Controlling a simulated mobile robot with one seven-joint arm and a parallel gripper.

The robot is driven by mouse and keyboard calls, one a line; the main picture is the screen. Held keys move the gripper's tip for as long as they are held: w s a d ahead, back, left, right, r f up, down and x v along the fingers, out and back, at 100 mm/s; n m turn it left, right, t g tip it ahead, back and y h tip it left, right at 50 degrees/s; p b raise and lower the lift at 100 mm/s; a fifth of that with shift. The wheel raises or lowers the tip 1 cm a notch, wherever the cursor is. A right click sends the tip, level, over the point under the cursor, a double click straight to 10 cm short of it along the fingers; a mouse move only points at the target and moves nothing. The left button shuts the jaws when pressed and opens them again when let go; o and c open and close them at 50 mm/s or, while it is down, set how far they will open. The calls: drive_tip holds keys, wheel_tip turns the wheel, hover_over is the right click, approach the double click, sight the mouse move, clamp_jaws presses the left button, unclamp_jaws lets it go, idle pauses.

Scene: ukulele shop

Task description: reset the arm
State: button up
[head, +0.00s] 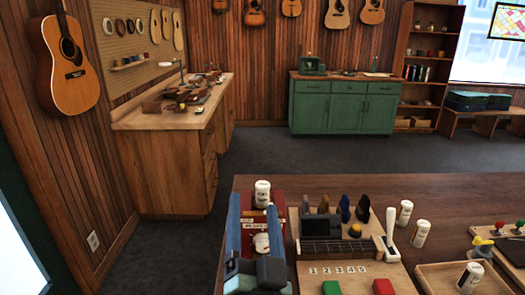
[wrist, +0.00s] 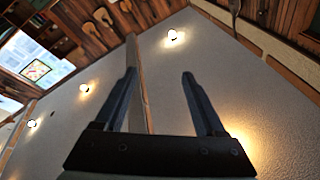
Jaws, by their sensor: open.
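My gripper (wrist: 159,73) shows in the wrist view with its two dark fingers spread apart. It is open, and nothing is between the fingers. Behind the fingers is a pale ceiling (wrist: 85,125) with several glowing round lights, so the wrist camera faces upward at a tilt. The gripper touches nothing that I can see.
A side workbench (head: 165,118) and green cabinet (head: 345,105) stand beyond open grey floor (head: 250,150).

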drive_tip(key=s+r+n+t, duration=0.2)
drive_tip(key=s+r, duration=0.2)
drive_tip(key=r, duration=0.6)
drive_tip(key=s+r+n+t+h, duration=0.1)
drive_tip(key=s+r, duration=0.4)
drive_tip(key=r, duration=0.5)
drive_tip(key=s+d+r+n+t, duration=0.1)
drive_tip(key=s+r, duration=0.3)
drive_tip(key=r, duration=0.6)
drive_tip(key=shift+s+r+n+t+h, duration=0.15)
drive_tip(key=shift+s+n+t+h, duration=0.15)
drive_tip(key=shift+n+t, duration=0.6)
drive_tip(key=shift+w, duration=0.1)
